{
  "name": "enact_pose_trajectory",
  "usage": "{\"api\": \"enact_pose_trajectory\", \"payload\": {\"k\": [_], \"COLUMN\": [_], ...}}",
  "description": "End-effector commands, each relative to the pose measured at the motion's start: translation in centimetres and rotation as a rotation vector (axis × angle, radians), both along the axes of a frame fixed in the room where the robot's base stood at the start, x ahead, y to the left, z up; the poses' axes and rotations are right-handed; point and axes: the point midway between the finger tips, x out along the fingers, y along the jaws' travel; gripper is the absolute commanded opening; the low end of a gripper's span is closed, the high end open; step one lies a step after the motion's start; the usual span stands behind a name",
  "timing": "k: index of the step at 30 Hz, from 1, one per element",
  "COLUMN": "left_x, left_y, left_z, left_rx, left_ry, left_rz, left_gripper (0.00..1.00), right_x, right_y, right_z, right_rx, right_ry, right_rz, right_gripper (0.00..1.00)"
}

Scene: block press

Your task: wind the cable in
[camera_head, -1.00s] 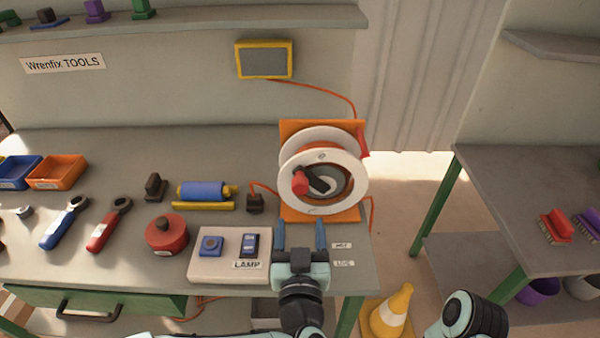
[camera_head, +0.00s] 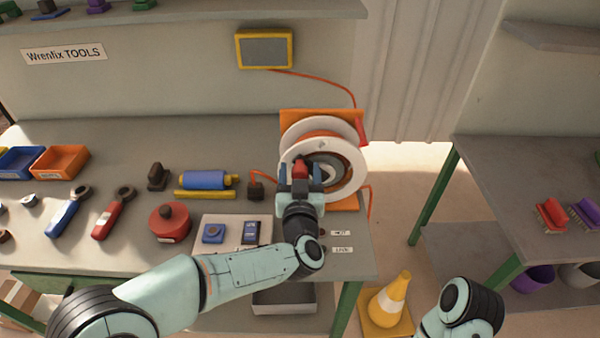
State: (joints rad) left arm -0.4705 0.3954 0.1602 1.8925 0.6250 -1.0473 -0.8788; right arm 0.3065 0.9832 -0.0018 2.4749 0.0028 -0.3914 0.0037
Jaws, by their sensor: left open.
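The cable reel (camera_head: 345,185) has white round flanges and stands on an orange base (camera_head: 300,116) at the bench's right end. Orange cable (camera_head: 318,80) runs from the yellow-framed box (camera_head: 264,49) down to the reel, and more hangs off the bench's right edge. A black plug (camera_head: 255,190) on an orange lead lies left of the reel. My left gripper (camera_head: 300,178) is open at the reel's front, with its fingers on either side of the red crank knob (camera_head: 300,168). I cannot tell whether they touch it. My right gripper is not in view.
A yellow cone (camera_head: 388,300) stands on the floor by the bench. A second table (camera_head: 530,190) is at right.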

Motion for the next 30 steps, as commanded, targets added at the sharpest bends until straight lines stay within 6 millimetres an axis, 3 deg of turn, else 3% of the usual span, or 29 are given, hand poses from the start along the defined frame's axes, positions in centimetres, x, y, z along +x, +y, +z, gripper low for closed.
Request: {"api": "enact_pose_trajectory", "payload": {"k": [4, 9, 10, 20, 30], "left_x": [0.0, 0.0, 0.0, -0.1, -0.1], "left_y": [0.0, 0.0, 0.0, -0.3, -1.6], "left_z": [0.0, 0.0, 0.0, 0.3, 1.7], "left_rx": [0.000, 0.000, 0.000, 0.038, 0.260], "left_ry": [0.000, 0.000, 0.000, 0.001, 0.000], "left_rz": [0.000, 0.000, 0.000, -0.001, -0.003], "left_gripper": [0.62, 0.06, 0.00, 0.00, 0.00], "right_x": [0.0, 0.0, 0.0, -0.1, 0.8], "right_y": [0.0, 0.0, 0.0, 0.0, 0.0], "right_z": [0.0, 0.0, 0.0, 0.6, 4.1], "right_rx": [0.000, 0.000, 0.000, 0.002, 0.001], "right_ry": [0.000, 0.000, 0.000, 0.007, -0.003], "right_rz": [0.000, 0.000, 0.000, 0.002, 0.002], "right_gripper": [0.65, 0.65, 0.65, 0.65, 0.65]}}
